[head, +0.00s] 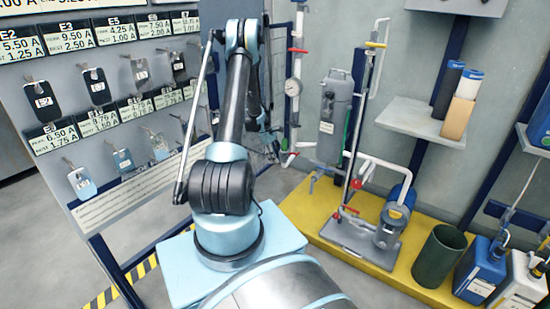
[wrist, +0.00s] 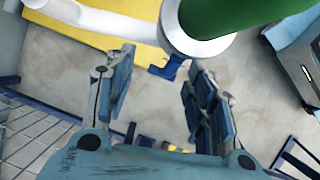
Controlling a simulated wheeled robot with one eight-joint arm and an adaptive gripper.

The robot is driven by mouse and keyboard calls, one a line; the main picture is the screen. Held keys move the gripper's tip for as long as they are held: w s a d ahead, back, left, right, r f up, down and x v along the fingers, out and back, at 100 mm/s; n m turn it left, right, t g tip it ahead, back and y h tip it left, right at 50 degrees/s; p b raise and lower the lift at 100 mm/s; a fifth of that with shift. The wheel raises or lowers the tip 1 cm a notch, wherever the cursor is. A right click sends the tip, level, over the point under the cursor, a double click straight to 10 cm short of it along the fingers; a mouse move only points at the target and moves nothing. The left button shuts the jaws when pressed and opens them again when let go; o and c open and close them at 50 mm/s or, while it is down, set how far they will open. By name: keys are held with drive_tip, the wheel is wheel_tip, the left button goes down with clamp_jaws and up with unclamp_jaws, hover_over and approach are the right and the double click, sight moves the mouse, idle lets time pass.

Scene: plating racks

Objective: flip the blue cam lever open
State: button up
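The blue cam lever (wrist: 172,68) shows in the wrist view as a small blue piece beside a pale ring coupling (wrist: 196,44) at the end of a thick green hose or cylinder (wrist: 235,14). My gripper (wrist: 160,60) is open and empty, with one finger on each side of the picture. The lever appears between the two fingertips, nearer the right one. I see no clear contact, and its distance beyond the tips is hard to judge. In the head view my arm hides most of the gripper, and I cannot pick out the lever with certainty.
A white pipe (wrist: 95,18) runs across the wrist view above a yellow base. In the head view, a grey tank (head: 334,118), a pump (head: 398,215) and a dark green bin (head: 440,256) stand on the yellow platform (head: 330,243). A tag board (head: 110,205) stands left.

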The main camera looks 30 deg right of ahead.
drive_tip(key=c, duration=0.9)
drive_tip(key=shift+o, duration=0.4)
drive_tip(key=shift+w+d+r+t, duration=0.1)
drive_tip(key=shift+r+t, duration=0.05)
drive_tip(key=shift+t, duration=0.15)
drive_tip(key=shift+w+r+t+y, duration=0.15)
drive_tip(key=shift+t+y, duration=0.15)
drive_tip(key=shift+t, duration=0.2)
drive_tip(key=shift+w+r+t+y, duration=0.15)
drive_tip(key=shift+r+t+y, duration=0.25)
drive_tip(key=shift+t, duration=0.6)
drive_tip(key=shift+w+r+t+y, duration=0.2)
drive_tip(key=shift+t+y, duration=0.3)
drive_tip(key=shift+t, duration=0.5)
drive_tip(key=o, duration=0.8)
drive_tip(key=shift+o, duration=0.6)
drive_tip(key=shift+a, duration=0.2)
